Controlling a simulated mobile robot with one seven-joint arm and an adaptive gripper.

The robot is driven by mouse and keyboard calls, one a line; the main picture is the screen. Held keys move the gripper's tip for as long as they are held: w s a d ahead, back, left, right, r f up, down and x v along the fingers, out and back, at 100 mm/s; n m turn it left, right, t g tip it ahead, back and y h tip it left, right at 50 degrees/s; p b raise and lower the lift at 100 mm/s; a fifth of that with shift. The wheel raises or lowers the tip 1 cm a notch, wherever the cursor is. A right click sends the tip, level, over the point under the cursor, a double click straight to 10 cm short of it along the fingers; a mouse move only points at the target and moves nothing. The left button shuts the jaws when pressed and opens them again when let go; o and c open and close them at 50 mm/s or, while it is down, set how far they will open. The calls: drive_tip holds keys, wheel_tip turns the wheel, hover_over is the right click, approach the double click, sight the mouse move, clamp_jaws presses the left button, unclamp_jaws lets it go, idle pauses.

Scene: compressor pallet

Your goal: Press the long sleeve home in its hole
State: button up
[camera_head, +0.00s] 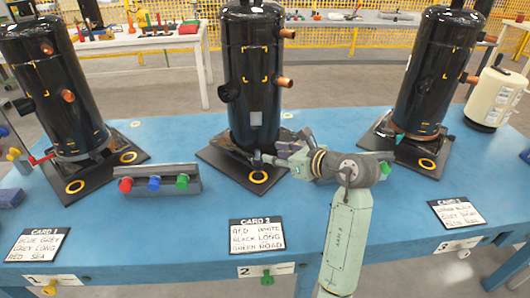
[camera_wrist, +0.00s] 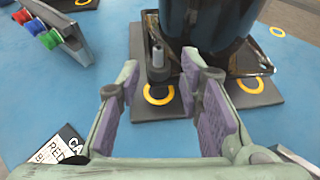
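My gripper (camera_wrist: 162,70) is open, its two purple-padded fingers spread apart. The black middle compressor (camera_head: 250,70) stands on a dark plate (camera_head: 222,162) with a yellow ring (camera_head: 259,177).
A grey rack (camera_head: 190,180) with red, blue and green knobs lies left of the middle plate. Other black compressors stand at left (camera_head: 50,80) and right (camera_head: 432,70). Cards lie along the blue table's front (camera_head: 150,240). A cream canister (camera_head: 495,98) stands at far right.

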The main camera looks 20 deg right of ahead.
drive_tip(key=shift+v, duration=1.85)
